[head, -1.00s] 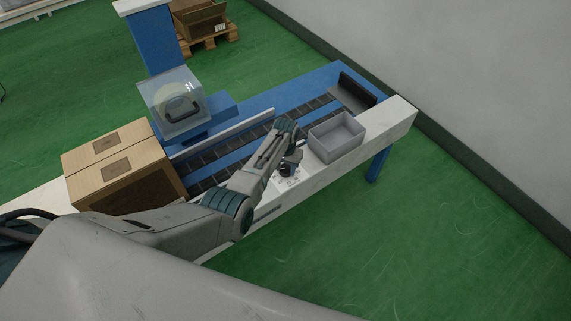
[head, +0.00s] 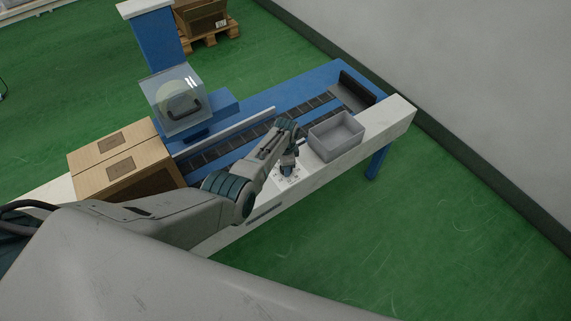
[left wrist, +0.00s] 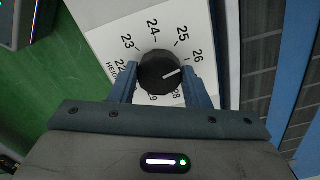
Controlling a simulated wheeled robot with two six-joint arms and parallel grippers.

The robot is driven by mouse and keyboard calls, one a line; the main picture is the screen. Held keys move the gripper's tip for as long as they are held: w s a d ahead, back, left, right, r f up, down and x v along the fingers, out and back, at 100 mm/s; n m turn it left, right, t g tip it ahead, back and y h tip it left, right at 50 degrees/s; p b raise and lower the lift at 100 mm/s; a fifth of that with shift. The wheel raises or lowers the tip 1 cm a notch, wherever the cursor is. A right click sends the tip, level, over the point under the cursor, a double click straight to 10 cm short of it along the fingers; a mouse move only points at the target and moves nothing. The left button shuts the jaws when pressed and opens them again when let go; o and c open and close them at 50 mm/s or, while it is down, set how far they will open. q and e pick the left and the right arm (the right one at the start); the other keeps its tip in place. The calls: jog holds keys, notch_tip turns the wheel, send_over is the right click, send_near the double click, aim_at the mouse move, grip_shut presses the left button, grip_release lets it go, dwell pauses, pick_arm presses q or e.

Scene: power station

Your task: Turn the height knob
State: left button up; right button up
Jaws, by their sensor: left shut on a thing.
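The height knob (left wrist: 160,72) is round and black with a white pointer line. It sits on a white dial plate (left wrist: 110,42) with printed numbers from about 22 to 29. The pointer aims to the right, just below 26, toward the right finger. My left gripper (left wrist: 163,80) has one finger on each side of the knob and is shut on it. In the head view my left gripper (head: 288,166) is at the small white panel on the machine's front ledge, and it hides the knob there. My right gripper is not in view.
A grey open bin (head: 336,136) stands on the ledge just right of my gripper. A cardboard box (head: 125,160) sits at the left end of the conveyor (head: 225,145). A clear guard (head: 178,101) is behind. Green floor is free in front.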

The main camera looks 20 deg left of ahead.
pick_arm(q)
jog(key=m, duration=0.4)
jog(key=shift+w+r+m, duration=0.1)
jog(key=shift+m, duration=0.2)
jog(key=m, duration=0.4)
jog(key=shift+m+p, duration=0.3)
jog(key=shift+p, duration=0.1)
jog(key=m, duration=0.4)
jog(key=shift+w, duration=0.1)
jog(key=shift+d+m, duration=0.1)
jog(key=shift+m, duration=2.3)
jog(key=o, duration=1)
